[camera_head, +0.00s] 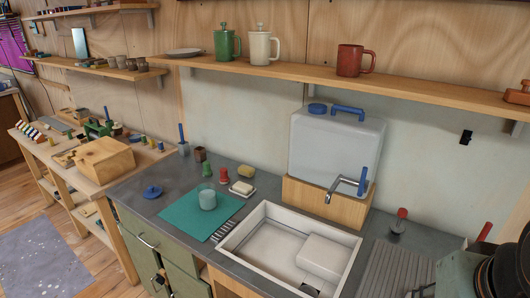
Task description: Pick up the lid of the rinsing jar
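A blue round lid with a small knob (152,191) lies on the dark grey counter, left of the teal mat. I take it for the jar's lid. A clear glass jar (208,200) stands upright on the teal mat (183,214), with no lid on it. The lid and the jar are apart. My gripper's fingers do not show in this view. Dark rounded parts at the lower right corner look like my arm, but I cannot tell clearly.
A white sink (340,241) is set in the counter, with a water tank (335,145) and tap behind it. Small red and green pieces and a soap dish (242,189) stand behind the mat. A wooden shelf (300,75) with mugs runs above. Counter around the lid is clear.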

